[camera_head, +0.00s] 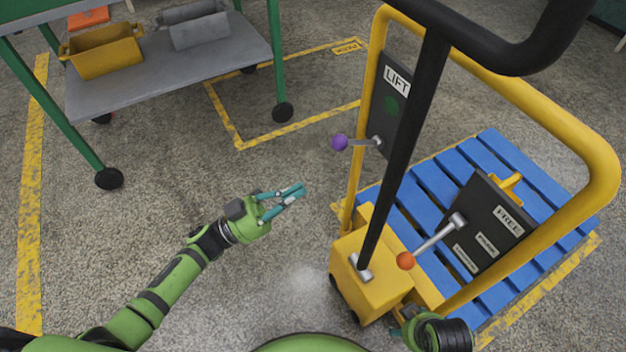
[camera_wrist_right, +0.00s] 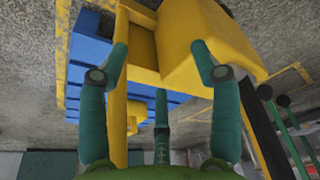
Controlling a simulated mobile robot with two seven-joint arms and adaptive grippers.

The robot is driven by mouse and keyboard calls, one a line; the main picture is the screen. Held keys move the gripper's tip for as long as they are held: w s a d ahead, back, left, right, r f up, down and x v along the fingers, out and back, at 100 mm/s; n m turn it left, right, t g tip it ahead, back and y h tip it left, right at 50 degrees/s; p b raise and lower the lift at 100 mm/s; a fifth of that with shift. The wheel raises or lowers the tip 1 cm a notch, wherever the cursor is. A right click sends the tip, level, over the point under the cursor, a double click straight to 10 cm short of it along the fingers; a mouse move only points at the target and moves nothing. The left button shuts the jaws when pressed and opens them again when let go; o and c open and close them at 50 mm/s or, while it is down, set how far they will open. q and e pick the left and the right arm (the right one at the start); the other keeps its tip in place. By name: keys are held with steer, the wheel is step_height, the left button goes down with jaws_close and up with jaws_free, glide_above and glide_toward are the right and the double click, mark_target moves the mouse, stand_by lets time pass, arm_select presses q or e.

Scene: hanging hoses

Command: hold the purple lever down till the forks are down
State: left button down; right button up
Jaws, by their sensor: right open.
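The purple lever (camera_head: 339,142) is a purple ball on a short metal arm. It sticks out to the left, nearly level, from the dark LIFT panel (camera_head: 389,105) on the yellow pallet truck (camera_head: 360,275). My left gripper (camera_head: 302,191) is below and left of the purple ball, apart from it, with nothing seen in it. Its teal fingers look close at the tips, but their opening is unclear. My right gripper (camera_wrist_right: 160,75) is open and empty, with its fingers around free space near the truck's yellow body. The forks are not visible under the blue pallet (camera_head: 480,155).
An orange-knobbed lever (camera_head: 405,260) sticks out from the FREE panel (camera_head: 488,225). The truck's black handle (camera_head: 415,120) and yellow frame (camera_head: 605,165) rise around the panels. A green-legged cart (camera_head: 185,80) with bins stands at upper left. Floor between cart and truck is clear.

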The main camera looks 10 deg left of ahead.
arm_select(q)
steer(key=shift+v, duration=1.45)
arm_select(e)
steer(key=shift+r, duration=0.65)
arm_select(q)
steer(key=shift+d+f, duration=0.15)
steer(key=shift+f, duration=0.05)
